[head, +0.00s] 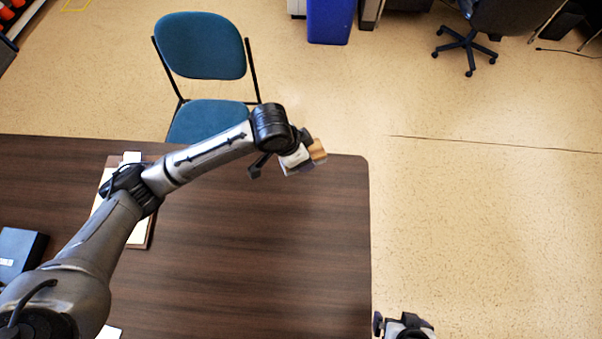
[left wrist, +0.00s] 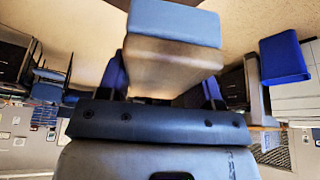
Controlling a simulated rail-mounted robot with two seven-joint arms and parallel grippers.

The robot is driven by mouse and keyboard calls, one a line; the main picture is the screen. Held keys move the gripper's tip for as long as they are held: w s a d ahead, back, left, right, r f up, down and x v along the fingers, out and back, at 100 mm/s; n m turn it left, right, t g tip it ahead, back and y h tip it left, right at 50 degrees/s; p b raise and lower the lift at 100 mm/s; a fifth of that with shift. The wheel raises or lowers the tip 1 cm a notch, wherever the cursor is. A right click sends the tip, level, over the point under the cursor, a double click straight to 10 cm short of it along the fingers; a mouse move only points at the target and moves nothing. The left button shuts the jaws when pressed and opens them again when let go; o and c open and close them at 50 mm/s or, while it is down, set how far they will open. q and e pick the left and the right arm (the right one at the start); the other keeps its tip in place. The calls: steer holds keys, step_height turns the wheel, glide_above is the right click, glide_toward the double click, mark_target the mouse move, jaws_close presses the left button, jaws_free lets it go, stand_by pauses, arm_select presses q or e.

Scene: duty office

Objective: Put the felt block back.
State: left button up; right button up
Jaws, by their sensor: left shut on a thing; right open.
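The felt block (left wrist: 176,55) is a tan wooden block with a light blue layer along its outer side. In the left wrist view it sits between the two fingers of my left gripper (left wrist: 163,85), which is shut on it. In the head view, a tan part of the block (head: 318,151) shows at the tip of my left gripper (head: 305,157), near the desk's far right corner; the arm hides the rest. My right gripper (head: 400,322) is open and empty at the bottom edge, right of the desk, only partly in view.
The dark wooden desk (head: 270,255) is bare across its middle and right. A brown clipboard with papers (head: 149,232) lies partly under my left arm. A dark box (head: 20,248) is at the left. A blue chair (head: 200,45) stands behind the desk; a blue bin (head: 330,20) is farther back.

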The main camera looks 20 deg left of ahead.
arm_select(q)
steer(key=s+d+f+m+g+h+b, duration=0.1)
steer(key=d+f+m, duration=0.15)
steer(key=f, duration=0.35)
steer(key=s+d+f+m+g, duration=0.1)
steer(key=f+m, duration=0.2)
steer(key=f, duration=0.3)
steer(key=w+a+f+b, duration=0.1)
steer(key=w+a+f, duration=0.1)
steer(key=w+a+f+b, duration=0.1)
steer(key=w+a+f, duration=0.1)
steer(key=w, duration=0.1)
steer(key=w+a+f+b, duration=0.1)
steer(key=w+a+f, duration=0.1)
steer(key=shift+w+a+f, duration=0.65)
steer(key=shift+w, duration=0.05)
steer(key=shift+f+b, duration=0.5)
steer(key=shift+f, duration=1.45)
steer(key=shift+f, duration=0.1)
steer(key=shift+f, duration=0.15)
steer(key=o, duration=0.8)
steer(key=shift+o, duration=0.2)
